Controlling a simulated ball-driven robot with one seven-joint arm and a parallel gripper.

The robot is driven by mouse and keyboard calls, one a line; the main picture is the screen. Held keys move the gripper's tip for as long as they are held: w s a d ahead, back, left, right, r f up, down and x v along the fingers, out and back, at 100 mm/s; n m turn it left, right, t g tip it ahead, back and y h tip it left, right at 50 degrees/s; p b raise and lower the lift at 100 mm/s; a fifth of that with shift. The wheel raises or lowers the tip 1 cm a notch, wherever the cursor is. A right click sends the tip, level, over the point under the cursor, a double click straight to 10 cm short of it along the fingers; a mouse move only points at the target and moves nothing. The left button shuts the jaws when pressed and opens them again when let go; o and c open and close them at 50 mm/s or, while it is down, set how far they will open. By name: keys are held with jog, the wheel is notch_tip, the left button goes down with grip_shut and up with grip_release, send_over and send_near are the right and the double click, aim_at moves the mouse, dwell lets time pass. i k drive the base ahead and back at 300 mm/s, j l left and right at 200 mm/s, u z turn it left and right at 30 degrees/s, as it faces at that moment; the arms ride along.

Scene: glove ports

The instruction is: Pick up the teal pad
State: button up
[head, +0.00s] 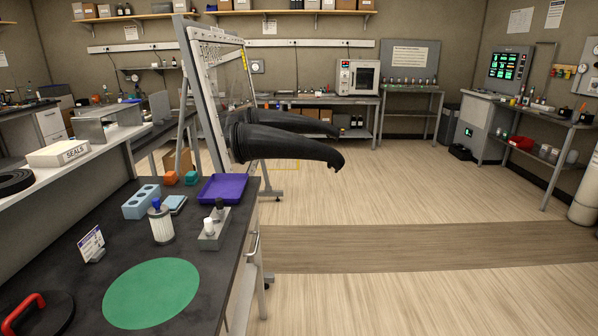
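A small teal block-like piece (192,178) sits on the dark bench, just behind the purple tray's left corner and right of an orange piece (170,178) of similar size. A flat, pale blue-teal square pad (175,204) lies nearer, between the light blue block with holes and the purple tray. Both are small here, and I cannot tell for certain which is the teal pad. Nothing lies on top of either. My gripper is not in view.
Around them stand the blue holed block (142,203), purple tray (223,189), white canister (161,227) and grey holder (214,232). A green round mat (151,293) lies bare in front. Black gloves (290,143) stick out from the panel.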

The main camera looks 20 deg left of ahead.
aim_at(192, 178)
jog(key=i+l+u, duration=0.1)
jog(key=i+u, duration=0.15)
jog(key=u, duration=0.15)
jog(key=i+l+u, duration=0.15)
jog(key=u, duration=0.3)
jog(key=i+l+u, duration=0.25)
jog(key=u, duration=0.15)
jog(key=i+l+u, duration=0.15)
jog(key=l+u, duration=0.25)
jog(key=i+l+u, duration=0.1)
jog(key=i+l, duration=0.15)
jog(key=i, duration=0.1)
